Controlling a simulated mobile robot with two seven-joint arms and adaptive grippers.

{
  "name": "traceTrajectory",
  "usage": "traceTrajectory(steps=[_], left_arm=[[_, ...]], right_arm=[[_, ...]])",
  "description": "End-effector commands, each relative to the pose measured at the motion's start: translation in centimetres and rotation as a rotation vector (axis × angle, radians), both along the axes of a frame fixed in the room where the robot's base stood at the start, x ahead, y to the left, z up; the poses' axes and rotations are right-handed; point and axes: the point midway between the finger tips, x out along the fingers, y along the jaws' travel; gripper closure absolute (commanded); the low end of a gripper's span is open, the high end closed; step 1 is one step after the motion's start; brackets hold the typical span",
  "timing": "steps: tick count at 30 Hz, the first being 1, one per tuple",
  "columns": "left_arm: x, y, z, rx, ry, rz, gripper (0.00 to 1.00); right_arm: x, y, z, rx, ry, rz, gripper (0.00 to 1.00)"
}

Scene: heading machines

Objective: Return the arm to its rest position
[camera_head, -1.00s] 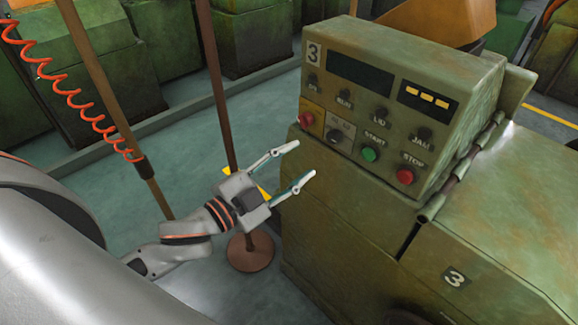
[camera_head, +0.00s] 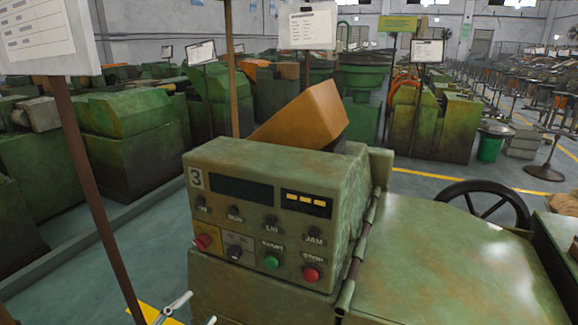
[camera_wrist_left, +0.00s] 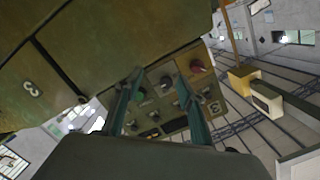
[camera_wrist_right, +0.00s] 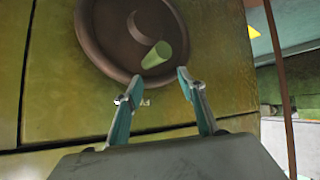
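The green machine's control panel (camera_head: 262,210), numbered 3, has a red knob (camera_head: 203,242), a green START button (camera_head: 271,262) and a red STOP button (camera_head: 311,274). My left gripper (camera_head: 199,308) shows only by its fingertips at the bottom edge of the head view, in front of the panel and below it. In the left wrist view my left gripper (camera_wrist_left: 159,76) is open and empty, with the panel beyond its fingers. My right gripper (camera_wrist_right: 159,76) is open and empty in the right wrist view, facing a dark round wheel (camera_wrist_right: 97,35) with a green handle (camera_wrist_right: 157,54). The right arm is outside the head view.
A spoked handwheel (camera_head: 487,203) stands at the machine's right side. A brown post (camera_head: 95,190) with a white sign (camera_head: 45,38) rises at the left. More green machines (camera_head: 125,125) stand behind. Open floor (camera_head: 75,265) lies left of the panel.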

Motion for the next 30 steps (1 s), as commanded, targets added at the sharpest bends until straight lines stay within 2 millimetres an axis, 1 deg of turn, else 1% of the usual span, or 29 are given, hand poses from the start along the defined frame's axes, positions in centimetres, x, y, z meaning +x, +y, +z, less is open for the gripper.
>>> traceTrajectory(steps=[1,2,3,5,6,8,9,12,15,18,20,30], left_arm=[[-0.1,0.5,-3.3,-0.034,0.068,0.031,0.61],[-0.3,0.8,-5.3,-0.054,0.108,0.048,0.61],[-0.7,1.1,-8.0,-0.084,0.164,0.072,0.61],[-1.6,1.4,-12.2,-0.13,0.248,0.11,0.61],[-2.4,1.6,-14.9,-0.16,0.304,0.135,0.61],[-3.8,1.6,-18.6,-0.205,0.382,0.172,0.61],[-4.8,1.6,-20.9,-0.234,0.43,0.195,0.61],[-7.5,1.3,-25.8,-0.294,0.533,0.246,0.61],[-9.6,0.9,-29.0,-0.338,0.606,0.282,0.61],[-11.0,0.6,-30.8,-0.365,0.646,0.304,0.61],[-11.3,0.5,-31.2,-0.372,0.658,0.31,0.61],[-11.5,0.5,-31.4,-0.374,0.661,0.311,0.61]], right_arm=[[0.0,0.0,0.0,0.0,-0.001,0.0,0.6],[0.0,0.0,0.0,0.0,-0.001,0.0,0.6],[0.0,0.0,0.0,0.0,-0.001,0.0,0.6],[0.0,0.0,0.0,0.0,-0.001,0.0,0.6],[0.0,0.0,0.0,0.0,-0.001,0.0,0.6],[0.0,0.0,0.0,0.0,-0.001,0.0,0.6],[0.0,0.0,0.0,-0.001,-0.001,0.001,0.6],[0.0,0.0,0.0,-0.001,0.0,0.001,0.6],[0.0,0.0,0.0,-0.001,0.0,0.001,0.6],[0.0,0.0,0.0,-0.001,0.0,0.001,0.6],[0.0,0.0,0.0,-0.001,0.0,0.001,0.6],[0.0,0.0,0.0,-0.001,0.001,0.0,0.6]])
